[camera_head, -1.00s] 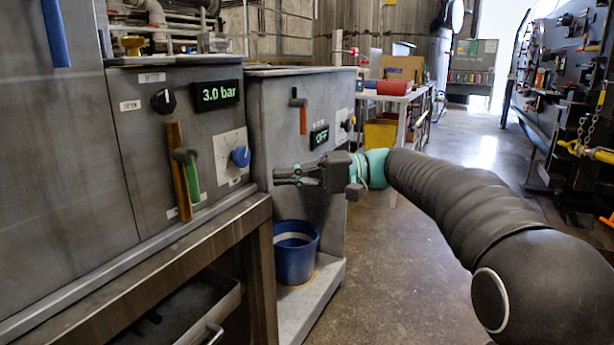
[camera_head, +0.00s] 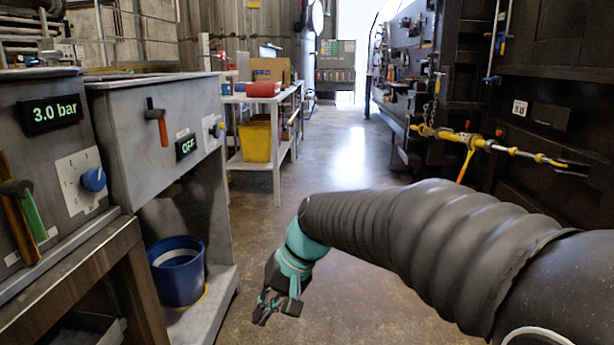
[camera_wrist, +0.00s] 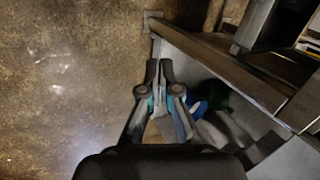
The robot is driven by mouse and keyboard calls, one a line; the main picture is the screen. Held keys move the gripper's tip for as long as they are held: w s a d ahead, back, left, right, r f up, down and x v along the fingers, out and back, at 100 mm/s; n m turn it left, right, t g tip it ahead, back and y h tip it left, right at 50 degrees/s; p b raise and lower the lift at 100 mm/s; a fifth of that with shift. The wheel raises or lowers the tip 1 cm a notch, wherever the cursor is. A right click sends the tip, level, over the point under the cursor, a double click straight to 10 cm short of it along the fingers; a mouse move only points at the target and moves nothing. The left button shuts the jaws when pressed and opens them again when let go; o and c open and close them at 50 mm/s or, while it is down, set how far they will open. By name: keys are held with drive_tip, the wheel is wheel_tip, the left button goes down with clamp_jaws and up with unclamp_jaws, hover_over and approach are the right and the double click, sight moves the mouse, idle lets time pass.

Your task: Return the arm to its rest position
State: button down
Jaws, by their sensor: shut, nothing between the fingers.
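My gripper (camera_head: 277,308) hangs at the end of my dark sleeved arm in the head view, low over the floor and pointing down. It is to the right of the grey cabinet with the blue bucket and apart from both. In the wrist view my gripper (camera_wrist: 159,66) has its fingertips together with nothing between them. The floor and the cabinet's lower edge lie beyond the fingers.
At left stand a panel with a 3.0 bar display (camera_head: 52,112) and a grey cabinet (camera_head: 150,118) with a blue bucket (camera_head: 178,272) on its low shelf. A white table (camera_head: 277,150) stands farther back. Dark machinery with a yellow bar (camera_head: 465,139) is at right. The middle floor (camera_head: 345,165) is clear.

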drive_tip(key=s+d+r+t+h, duration=0.1)
drive_tip(key=s+d+t+h, duration=0.2)
drive_tip(key=s+d, duration=0.5)
drive_tip(key=s+d+m+t+h+p, duration=0.1)
drive_tip(key=s+d+t+h, duration=0.1)
drive_tip(key=s+d, duration=0.6)
drive_tip(key=shift+d+r+t+h, duration=0.4)
drive_tip(key=shift+d+t, duration=0.2)
drive_tip(key=shift+d, duration=3.3)
